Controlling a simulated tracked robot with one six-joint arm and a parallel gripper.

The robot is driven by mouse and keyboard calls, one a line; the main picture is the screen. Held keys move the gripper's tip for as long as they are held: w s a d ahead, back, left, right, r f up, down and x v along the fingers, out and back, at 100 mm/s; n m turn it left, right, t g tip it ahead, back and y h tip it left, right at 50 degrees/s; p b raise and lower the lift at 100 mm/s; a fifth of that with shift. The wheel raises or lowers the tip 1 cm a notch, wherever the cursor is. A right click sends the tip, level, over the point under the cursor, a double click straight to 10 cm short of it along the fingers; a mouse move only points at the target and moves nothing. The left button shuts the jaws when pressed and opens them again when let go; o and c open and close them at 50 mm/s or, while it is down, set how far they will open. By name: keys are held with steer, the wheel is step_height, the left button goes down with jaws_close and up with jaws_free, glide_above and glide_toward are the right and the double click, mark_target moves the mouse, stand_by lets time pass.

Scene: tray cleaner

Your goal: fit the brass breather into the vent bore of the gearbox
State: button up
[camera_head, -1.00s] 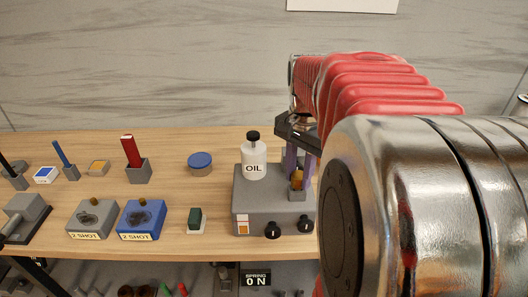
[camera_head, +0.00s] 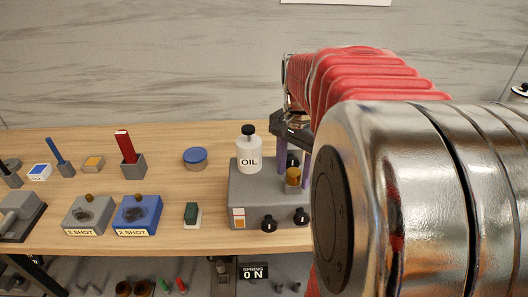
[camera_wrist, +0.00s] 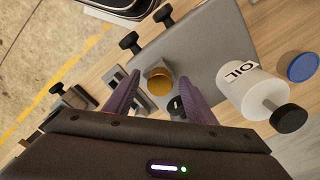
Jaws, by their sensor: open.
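The brass breather (camera_head: 293,177) stands upright on the right part of a grey box (camera_head: 258,206), which looks like the gearbox. A grey collar shows around its foot, and I cannot tell how deep it sits. In the wrist view the brass breather (camera_wrist: 159,82) shows as a round amber top between my two purple fingers. My gripper (camera_wrist: 159,90) is open, with a finger on each side of the breather and visible gaps. In the head view my gripper (camera_head: 296,163) is partly hidden by my arm. I cannot make out an empty vent bore.
A blue-lidded tin (camera_head: 195,158), a green block (camera_head: 192,213) and two "2 SHOT" boxes (camera_head: 138,214) stand left. Bare wood lies between them.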

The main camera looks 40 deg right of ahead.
step_height(320, 180, up, 14)
stand_by(0.9)
steer(key=shift+f, duration=0.15)
stand_by(0.8)
steer(key=n+t, duration=0.1)
steer(key=n, duration=0.3)
glide_above(293, 168)
steer(key=shift+h, duration=0.4)
steer(key=f, duration=0.4)
steer(key=shift+w+a+f, duration=0.1)
steer(key=shift+w+a, duration=0.1)
steer(key=shift+w, duration=0.05)
steer(key=s+a+f+n+t, duration=0.1)
steer(key=s+a+f+n, duration=0.1)
steer(key=a, duration=0.5)
steer(key=s+a+f+n+t, duration=0.2)
steer(key=a+f+n, duration=0.1)
steer(key=a+n, duration=0.3)
steer(key=s+a+f+n+t, duration=0.1)
steer(key=s+a+f+n, duration=0.1)
steer(key=a, duration=0.8)
steer(key=shift+a+f+n+t+y, duration=0.15)
steer(key=shift+f+n+t+y, duration=0.2)
steer(key=shift+f+n, duration=0.55)
